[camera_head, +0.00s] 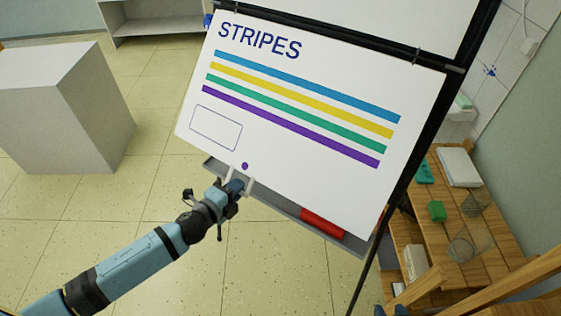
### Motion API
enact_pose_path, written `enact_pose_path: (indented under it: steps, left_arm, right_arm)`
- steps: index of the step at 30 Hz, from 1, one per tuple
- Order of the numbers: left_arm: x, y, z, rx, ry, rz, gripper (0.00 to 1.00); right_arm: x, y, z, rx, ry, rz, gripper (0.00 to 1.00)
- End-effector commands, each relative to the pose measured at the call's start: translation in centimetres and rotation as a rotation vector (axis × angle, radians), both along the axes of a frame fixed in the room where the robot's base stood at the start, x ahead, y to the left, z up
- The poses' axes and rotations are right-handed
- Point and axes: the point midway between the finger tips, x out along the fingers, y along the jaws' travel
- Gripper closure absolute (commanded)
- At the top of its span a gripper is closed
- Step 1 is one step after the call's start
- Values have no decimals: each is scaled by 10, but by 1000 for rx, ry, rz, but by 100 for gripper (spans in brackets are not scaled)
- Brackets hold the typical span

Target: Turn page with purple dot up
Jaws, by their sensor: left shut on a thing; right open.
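The page (290,110) headed "STRIPES" hangs on a flip chart and looks tilted in the head view. It carries blue, yellow, green and purple stripes and an empty outlined box. Its purple dot (245,166) is near the lower edge, left of the middle. My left gripper (240,185) is shut on the page's lower edge just below the dot; its light fingers show at the edge. The page hangs down over the easel. My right gripper is not in view.
A grey ledge (285,215) runs under the page, with a red object (322,224) on it. The black easel frame (420,155) stands along the right. A wooden table (450,235) with small items is at right. A grey block (60,105) stands left; open floor lies between.

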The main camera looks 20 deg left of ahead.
Motion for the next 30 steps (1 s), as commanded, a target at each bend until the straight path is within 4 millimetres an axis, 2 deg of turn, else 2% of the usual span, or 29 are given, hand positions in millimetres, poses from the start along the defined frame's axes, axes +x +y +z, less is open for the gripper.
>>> enact_pose_path:
  steps: [1,9,25,30]
  left_arm:
    - [-2,1,10,-1,-8,0,95]
    - [-19,7,25,-1,-7,0,100]
    - [-28,9,28,-1,-2,-2,100]
    - [-37,11,38,-1,1,-3,100]
  right_arm:
    - [0,0,6,0,0,0,57]
    - [0,0,18,0,0,0,57]
    - [0,0,22,0,0,0,57]
    - [0,0,32,0,0,0,57]
